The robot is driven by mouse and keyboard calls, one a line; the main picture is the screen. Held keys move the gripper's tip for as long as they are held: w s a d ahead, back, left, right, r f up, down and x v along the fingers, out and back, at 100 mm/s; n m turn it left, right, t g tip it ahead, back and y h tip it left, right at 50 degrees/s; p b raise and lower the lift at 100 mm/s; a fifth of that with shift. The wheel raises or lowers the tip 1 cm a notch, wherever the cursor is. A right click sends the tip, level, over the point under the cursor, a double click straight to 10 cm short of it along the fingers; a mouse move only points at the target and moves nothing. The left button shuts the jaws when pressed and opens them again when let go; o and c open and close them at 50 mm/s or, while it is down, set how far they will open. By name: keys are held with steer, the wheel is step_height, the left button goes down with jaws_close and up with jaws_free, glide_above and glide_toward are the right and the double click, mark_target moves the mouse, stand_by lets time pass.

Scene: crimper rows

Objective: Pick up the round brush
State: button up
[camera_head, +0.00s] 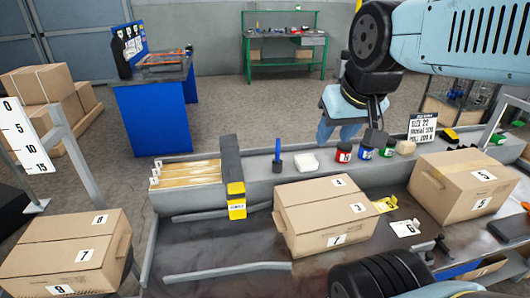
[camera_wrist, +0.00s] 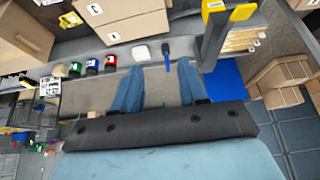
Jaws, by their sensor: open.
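The round brush (camera_head: 278,153) stands upright on the grey ledge behind the bench, with its blue handle up and dark head down. In the wrist view the brush (camera_wrist: 167,55) shows in line with the space between my fingertips, nearer the right finger, and beyond them. My gripper (camera_head: 343,122) hangs to the right of the brush in the head view, apart from it. In the wrist view my gripper (camera_wrist: 160,66) has its two blue fingers wide apart, with nothing held between them.
A white lump (camera_head: 304,162) sits right beside the brush. Red (camera_head: 343,152), blue (camera_head: 366,151) and green (camera_head: 387,147) jars stand farther right. A dark post with a yellow part (camera_head: 236,190) rises on the left. Cardboard boxes (camera_head: 325,215) stand in front.

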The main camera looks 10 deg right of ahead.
steer(key=shift+d, duration=0.25)
steer(key=shift+o, duration=0.5)
steer(key=w+a+f+m+g+y, duration=0.2)
steer(key=w+f+m+y, duration=0.4)
steer(key=w, duration=0.4)
steer(key=w+a+f+m+g+y, duration=0.2)
steer(key=w+f+m+y, duration=0.35)
steer(key=w+f, duration=0.3)
steer(key=w+d+f+m+t+y, duration=0.1)
steer(key=w+d+f+m+t, duration=1)
steer(key=w+d+f+m, duration=0.4)
steer(key=r, duration=0.2)
glide_above(277, 160)
steer(key=shift+w+d+f+m, duration=0.15)
steer(key=shift+d+f+m, duration=0.05)
steer(key=shift+d+m, duration=0.2)
steer(key=shift+w+a, duration=0.2)
steer(key=shift+w, duration=0.1)
